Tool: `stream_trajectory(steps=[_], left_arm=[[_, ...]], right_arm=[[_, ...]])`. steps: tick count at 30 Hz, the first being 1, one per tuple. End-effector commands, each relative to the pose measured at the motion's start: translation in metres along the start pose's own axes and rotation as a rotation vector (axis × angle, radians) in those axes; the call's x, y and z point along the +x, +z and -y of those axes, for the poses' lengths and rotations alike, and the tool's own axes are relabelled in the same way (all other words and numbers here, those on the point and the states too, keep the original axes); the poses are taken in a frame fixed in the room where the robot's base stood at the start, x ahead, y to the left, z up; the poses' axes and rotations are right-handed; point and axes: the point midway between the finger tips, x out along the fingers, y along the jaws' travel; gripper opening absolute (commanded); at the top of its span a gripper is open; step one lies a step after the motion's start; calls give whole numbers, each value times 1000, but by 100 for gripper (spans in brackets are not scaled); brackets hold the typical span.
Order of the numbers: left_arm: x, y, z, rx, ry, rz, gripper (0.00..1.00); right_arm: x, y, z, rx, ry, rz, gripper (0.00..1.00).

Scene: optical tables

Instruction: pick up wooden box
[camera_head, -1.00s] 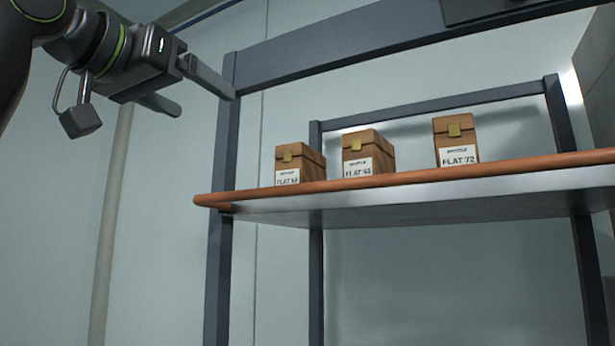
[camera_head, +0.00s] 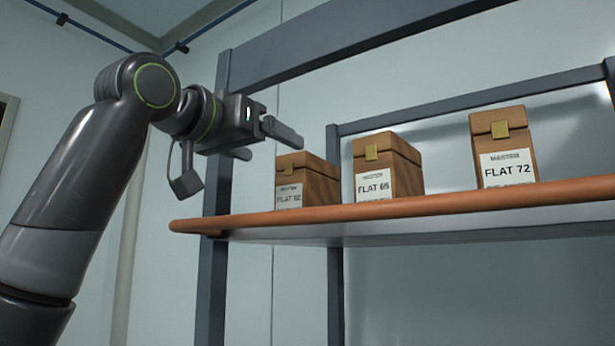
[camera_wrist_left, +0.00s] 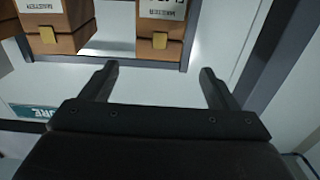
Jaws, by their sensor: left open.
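Three brown wooden boxes with brass clasps and white labels stand upright in a row on the shelf. They are the left box marked FLAT 62 (camera_head: 318,182), the middle box marked FLAT 65 (camera_head: 402,172) and the right box marked FLAT 72 (camera_head: 487,147). My left gripper (camera_head: 274,147) is open and empty, up and left of the left box, and its fingers point right. In the left wrist view the open fingers (camera_wrist_left: 159,68) have nothing between them. My right gripper is not in view.
The shelf (camera_head: 420,207) has an orange-brown front edge and dark upright posts (camera_head: 214,270). A dark beam (camera_head: 340,40) crosses above the boxes. There are gaps between the boxes, the wider one between the middle and right boxes.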

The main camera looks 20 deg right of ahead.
Motion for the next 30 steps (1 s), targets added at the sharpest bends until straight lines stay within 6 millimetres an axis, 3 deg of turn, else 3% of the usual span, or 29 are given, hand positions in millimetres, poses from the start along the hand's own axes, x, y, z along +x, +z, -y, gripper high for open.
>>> stream_trajectory(steps=[1,6,15,24,30], left_arm=[[11,-4,-1,-2,3,5,82],[37,-4,0,-1,1,3,82],[53,-2,0,0,0,2,82],[81,-11,-2,-1,2,3,82],[99,-8,-2,-1,1,2,82]], right_arm=[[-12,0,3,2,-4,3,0],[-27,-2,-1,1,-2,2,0],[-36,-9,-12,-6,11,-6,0],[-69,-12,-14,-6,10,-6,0],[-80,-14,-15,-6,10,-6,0]])
